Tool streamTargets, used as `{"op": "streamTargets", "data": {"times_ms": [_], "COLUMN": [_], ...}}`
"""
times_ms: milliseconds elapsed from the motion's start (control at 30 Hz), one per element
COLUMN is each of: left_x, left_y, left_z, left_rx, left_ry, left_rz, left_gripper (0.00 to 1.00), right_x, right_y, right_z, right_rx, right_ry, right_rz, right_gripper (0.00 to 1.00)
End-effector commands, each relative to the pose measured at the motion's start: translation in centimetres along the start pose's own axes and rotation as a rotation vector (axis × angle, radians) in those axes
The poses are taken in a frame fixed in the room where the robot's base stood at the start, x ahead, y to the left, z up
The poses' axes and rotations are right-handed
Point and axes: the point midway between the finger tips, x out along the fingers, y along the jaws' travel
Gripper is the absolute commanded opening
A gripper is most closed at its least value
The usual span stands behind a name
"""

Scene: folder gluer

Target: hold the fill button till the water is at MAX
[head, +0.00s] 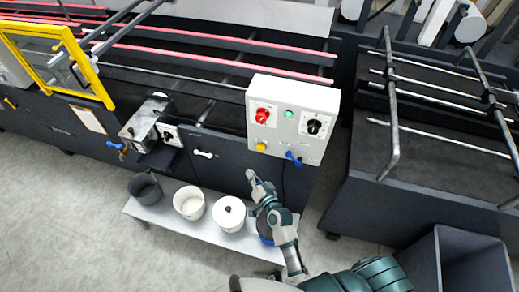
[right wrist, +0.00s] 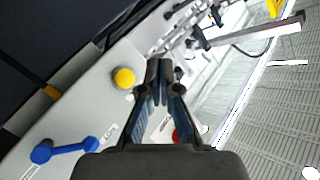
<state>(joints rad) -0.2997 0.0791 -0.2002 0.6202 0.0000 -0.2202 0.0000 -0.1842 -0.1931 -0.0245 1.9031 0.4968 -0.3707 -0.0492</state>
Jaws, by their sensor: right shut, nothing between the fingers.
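A white control box (head: 283,133) stands on the machine's front edge. It carries a yellow button (head: 261,146), a small green button (head: 289,113), a red knob (head: 262,115), a black dial (head: 314,126) and a blue lever (head: 293,158). I cannot read which control is the fill button. My right gripper (head: 252,178) is shut and empty, below the box in the head view. In the right wrist view, the shut fingertips (right wrist: 160,70) appear beside the yellow button (right wrist: 123,77), apparently apart from it. No water level or MAX mark is visible. My left gripper is out of view.
A low shelf (head: 160,211) below holds a dark jug (head: 145,187), a white container (head: 189,202) and a lidded white pot (head: 229,213). My right arm partly hides a blue item (head: 266,240). A grey bin (head: 462,262) stands at lower right. Floor at left is clear.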

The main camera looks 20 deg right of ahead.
Motion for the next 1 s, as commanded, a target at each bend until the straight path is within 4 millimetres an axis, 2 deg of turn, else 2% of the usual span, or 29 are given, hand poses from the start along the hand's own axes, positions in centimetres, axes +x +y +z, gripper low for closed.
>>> {"op": "streamTargets", "data": {"times_ms": [167,500,633,1000], "left_x": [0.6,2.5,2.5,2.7], "left_y": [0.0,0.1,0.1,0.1], "left_z": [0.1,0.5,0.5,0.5], "left_rx": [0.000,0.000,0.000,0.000], "left_ry": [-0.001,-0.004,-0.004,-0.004], "left_rz": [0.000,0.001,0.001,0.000], "left_gripper": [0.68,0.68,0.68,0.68], "right_x": [0.8,4.1,5.1,6.1], "right_y": [0.8,3.2,3.8,4.5], "right_z": [-0.5,-2.8,-3.6,-4.4], "right_rx": [-0.001,-0.001,-0.003,0.000], "right_ry": [0.001,0.002,0.000,0.000], "right_rz": [0.001,0.001,0.000,0.000], "right_gripper": [0.00,0.00,0.00,0.00]}}
